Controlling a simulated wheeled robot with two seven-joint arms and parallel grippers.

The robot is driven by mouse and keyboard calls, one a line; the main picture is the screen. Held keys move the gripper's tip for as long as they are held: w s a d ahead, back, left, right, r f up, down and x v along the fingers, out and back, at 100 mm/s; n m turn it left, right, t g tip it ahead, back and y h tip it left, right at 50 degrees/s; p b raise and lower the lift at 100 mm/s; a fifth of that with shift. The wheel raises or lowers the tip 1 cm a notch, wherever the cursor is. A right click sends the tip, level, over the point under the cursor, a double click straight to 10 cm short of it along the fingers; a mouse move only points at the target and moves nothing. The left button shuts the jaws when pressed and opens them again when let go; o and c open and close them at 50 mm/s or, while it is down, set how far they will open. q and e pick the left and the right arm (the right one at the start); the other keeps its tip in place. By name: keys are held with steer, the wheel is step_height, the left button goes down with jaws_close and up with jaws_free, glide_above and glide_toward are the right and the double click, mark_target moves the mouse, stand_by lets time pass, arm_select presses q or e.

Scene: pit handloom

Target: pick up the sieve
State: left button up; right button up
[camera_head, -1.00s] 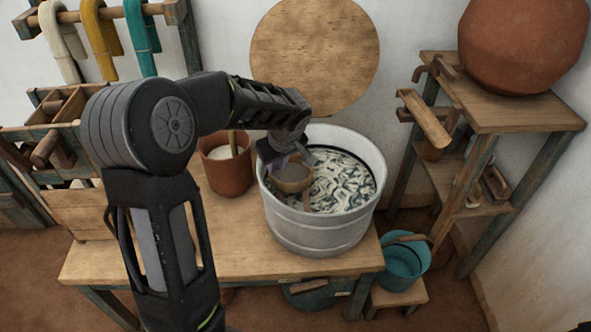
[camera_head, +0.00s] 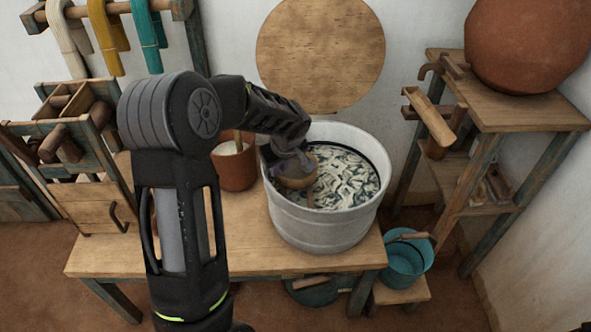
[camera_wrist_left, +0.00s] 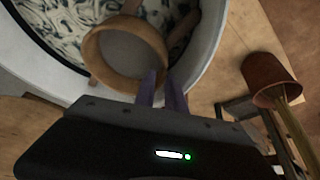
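The sieve (camera_head: 297,174), a round wooden ring, sits inside the big grey metal tub (camera_head: 318,229) at its left side. It also shows in the left wrist view (camera_wrist_left: 126,50). A thin wooden stick is beside it. My left gripper (camera_head: 288,155) reaches into the tub from above, at the sieve's rim. In the left wrist view my two fingertips (camera_wrist_left: 163,80) stand a narrow gap apart, one in front of the rim and one just outside it. I cannot tell whether they clamp it. My right gripper is not in view.
The tub holds pale and dark tangled stuff (camera_head: 345,178) and stands on a wooden table (camera_head: 240,258). A clay pot (camera_head: 237,170) with a stick stands left of the tub. A shelf (camera_head: 510,115) with a large clay jar is at right; a teal bucket (camera_head: 408,262) stands below.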

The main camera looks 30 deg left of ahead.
arm_select(q)
steer(key=x, duration=0.2)
steer(key=shift+w+a+f, duration=0.1)
steer(key=shift+a+f, duration=0.1)
steer(key=shift+f, duration=0.1)
steer(key=shift+c, duration=0.2)
jaws_close()
stand_by(1.4)
